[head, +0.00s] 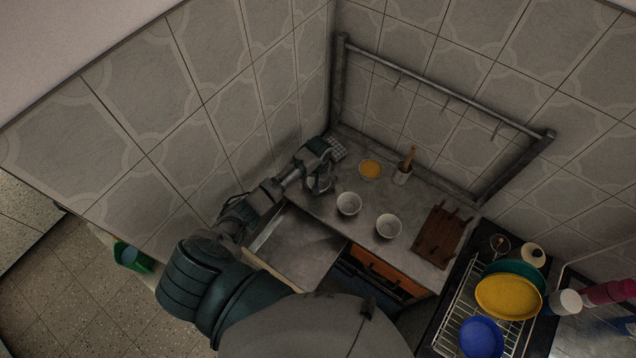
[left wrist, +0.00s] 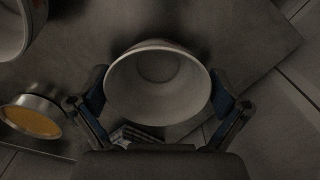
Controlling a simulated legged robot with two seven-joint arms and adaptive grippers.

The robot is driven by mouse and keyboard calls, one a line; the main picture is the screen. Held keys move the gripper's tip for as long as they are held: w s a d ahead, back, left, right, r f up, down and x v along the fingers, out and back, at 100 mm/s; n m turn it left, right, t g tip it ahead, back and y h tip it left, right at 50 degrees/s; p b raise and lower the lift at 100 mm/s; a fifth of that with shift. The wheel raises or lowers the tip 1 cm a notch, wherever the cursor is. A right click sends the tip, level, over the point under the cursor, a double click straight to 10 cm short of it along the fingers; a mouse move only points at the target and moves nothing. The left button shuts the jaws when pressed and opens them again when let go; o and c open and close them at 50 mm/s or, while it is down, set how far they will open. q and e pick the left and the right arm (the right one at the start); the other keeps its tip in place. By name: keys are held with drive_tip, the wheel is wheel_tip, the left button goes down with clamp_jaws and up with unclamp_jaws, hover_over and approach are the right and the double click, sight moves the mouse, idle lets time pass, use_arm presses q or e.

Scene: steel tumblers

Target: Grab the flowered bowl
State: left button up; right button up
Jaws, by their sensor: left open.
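A white bowl (left wrist: 157,88) sits between the fingers of my open left gripper (left wrist: 159,92) in the left wrist view, mouth facing the camera. Faint reddish marks show on its outer wall near the top. In the head view my left gripper (head: 319,181) is down at the counter's left end, over this bowl, which it mostly hides. Two more white bowls, one nearer (head: 348,204) and one further right (head: 388,226), stand to the right. Their patterns are too small to tell. My right gripper is not in view.
A bowl with orange contents (head: 370,169), a holder with a wooden utensil (head: 402,175) and a brown board (head: 441,237) stand on the counter. A checkered cloth (head: 336,148) lies behind my gripper. Tiled walls close off the corner. A dish rack (head: 451,318) stands right.

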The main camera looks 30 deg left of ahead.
use_arm(q)
drive_tip(key=shift+d, duration=0.35)
drive_tip(key=c, duration=1)
drive_tip(key=shift+s+a, duration=0.1)
drive_tip(key=shift+a, duration=0.2)
drive_tip(key=shift+c, duration=0.3)
